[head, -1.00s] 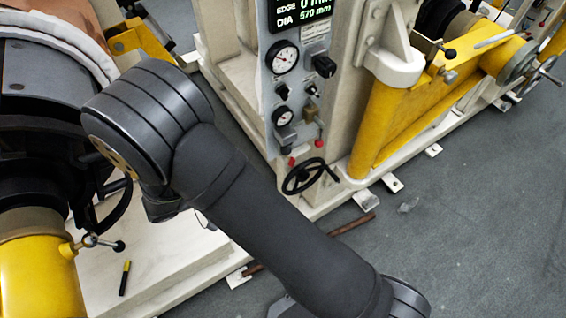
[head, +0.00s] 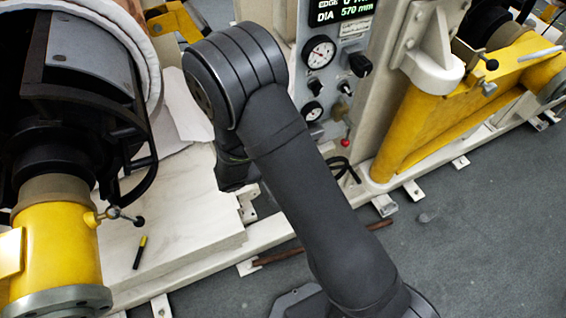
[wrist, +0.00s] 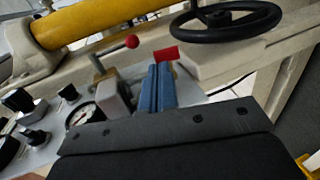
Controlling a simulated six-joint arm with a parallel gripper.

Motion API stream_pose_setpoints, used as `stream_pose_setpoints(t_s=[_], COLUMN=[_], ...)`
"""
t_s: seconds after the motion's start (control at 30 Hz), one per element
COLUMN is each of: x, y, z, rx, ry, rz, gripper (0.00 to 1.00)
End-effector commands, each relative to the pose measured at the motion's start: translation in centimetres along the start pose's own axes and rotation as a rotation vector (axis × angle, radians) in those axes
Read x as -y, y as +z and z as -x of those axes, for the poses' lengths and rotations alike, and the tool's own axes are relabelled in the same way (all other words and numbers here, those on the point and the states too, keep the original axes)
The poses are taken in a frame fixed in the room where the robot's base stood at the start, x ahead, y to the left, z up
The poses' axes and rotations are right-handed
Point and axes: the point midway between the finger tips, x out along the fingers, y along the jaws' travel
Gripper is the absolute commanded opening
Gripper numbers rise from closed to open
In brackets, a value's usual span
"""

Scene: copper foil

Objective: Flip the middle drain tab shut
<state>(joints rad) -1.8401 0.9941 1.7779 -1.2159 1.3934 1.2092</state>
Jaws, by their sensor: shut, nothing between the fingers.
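In the wrist view my gripper (wrist: 160,68) is shut and empty, its blue fingers together and pointing at the control panel. A small red tab (wrist: 166,53) stands just past the fingertips; I cannot tell whether they touch it. A red ball-ended lever (wrist: 131,41) rises to its left from a pale block (wrist: 112,95). I cannot tell which part is the middle drain tab. In the head view a red knob (head: 345,142) shows low on the panel, while my arm hides the gripper and the red tab.
A black handwheel (wrist: 225,20) is close to the right of the fingers in the wrist view. A gauge (wrist: 80,115) and black knobs (wrist: 35,138) lie to the left. In the head view a yellow cylinder (head: 55,240) stands at left. Grey floor is open at lower right.

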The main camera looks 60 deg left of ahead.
Motion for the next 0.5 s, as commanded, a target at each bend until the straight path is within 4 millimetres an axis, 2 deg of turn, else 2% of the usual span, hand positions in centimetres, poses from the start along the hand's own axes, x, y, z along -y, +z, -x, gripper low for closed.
stream_pose_setpoints(t_s=[0.1, 0.2, 0.5], x=[0.0, 0.0, 0.0], y=[0.1, 0.0, 0.0], z=[-1.6, -2.2, -2.5], rx=[0.001, -0.001, -0.002], ry=[-0.001, -0.001, -0.001], rz=[0.001, 0.001, 0.000], gripper=[0.00, 0.00, 0.00])
